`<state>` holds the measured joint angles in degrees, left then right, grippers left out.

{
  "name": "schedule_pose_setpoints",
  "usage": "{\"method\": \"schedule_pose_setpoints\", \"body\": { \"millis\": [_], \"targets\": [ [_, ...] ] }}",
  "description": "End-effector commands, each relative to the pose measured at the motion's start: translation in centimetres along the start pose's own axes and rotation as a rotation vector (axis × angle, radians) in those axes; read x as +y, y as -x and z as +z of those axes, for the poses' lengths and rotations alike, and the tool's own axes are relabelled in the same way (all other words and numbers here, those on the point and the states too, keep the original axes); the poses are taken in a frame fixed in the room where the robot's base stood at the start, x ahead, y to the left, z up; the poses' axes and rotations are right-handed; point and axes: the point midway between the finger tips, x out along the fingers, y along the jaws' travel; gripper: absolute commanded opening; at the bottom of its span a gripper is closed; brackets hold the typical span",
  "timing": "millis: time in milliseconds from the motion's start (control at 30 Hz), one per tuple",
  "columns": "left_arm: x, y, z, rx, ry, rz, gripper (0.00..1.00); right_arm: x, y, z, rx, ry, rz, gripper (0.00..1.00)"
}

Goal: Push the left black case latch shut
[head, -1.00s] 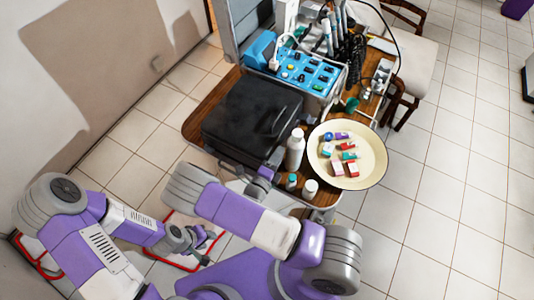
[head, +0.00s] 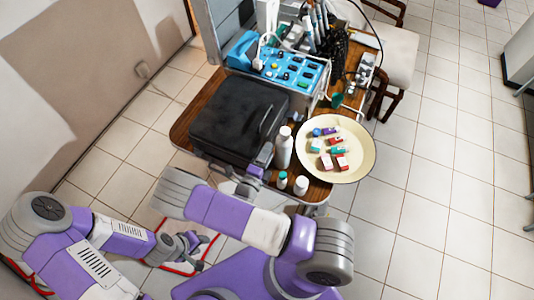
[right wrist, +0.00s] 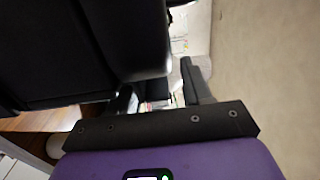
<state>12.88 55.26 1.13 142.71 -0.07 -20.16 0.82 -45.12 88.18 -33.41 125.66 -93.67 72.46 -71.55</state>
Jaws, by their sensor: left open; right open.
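The black case (head: 238,118) lies closed on the wooden table; its dark side also fills the upper left of the right wrist view (right wrist: 80,45). I cannot make out the left latch; the case's front side is dark and partly behind my right arm. My right gripper (head: 258,168) is at the case's front right corner, beside the white bottle. In the right wrist view its open fingers (right wrist: 158,88) have the case close by on the left; contact is unclear. My left gripper (head: 190,246) is open and empty, low in front of the table, away from the case.
A white bottle (head: 284,148) and small jars (head: 301,186) stand right of the case. A cream round tray (head: 358,160) with several small boxes is farther right. A blue control unit (head: 285,68) stands behind the case. Open tiled floor lies right of the table.

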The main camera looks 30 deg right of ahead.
Motion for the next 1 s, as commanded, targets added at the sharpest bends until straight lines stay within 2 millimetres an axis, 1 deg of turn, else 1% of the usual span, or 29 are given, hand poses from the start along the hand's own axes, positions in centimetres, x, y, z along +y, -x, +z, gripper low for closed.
{"method": "schedule_pose_setpoints", "body": {
  "millis": [167,267,500,600,733,1000],
  "targets": [
    [0.0,0.0,0.0,0.0,0.0,0.0,0.43,0.1,0.5,0.1,-0.002,0.001,0.004,0.49],
    [0.0,0.0,0.0,0.0,0.0,0.0,0.43,0.1,1.7,0.1,-0.004,0.001,0.005,0.49],
    [0.0,0.0,0.0,0.0,0.0,0.0,0.43,0.1,5.7,0.1,-0.002,0.0,0.002,0.49],
    [0.0,0.0,0.0,0.0,0.0,0.0,0.43,0.0,6.8,0.1,-0.001,-0.001,0.002,0.49],
    [0.0,0.0,0.0,0.0,0.0,0.0,0.43,0.0,7.5,0.0,0.0,0.0,0.001,0.49],
    [0.0,0.0,0.0,0.0,0.0,0.0,0.43,0.0,7.5,0.0,0.001,0.0,0.0,0.49]
  ]
}}
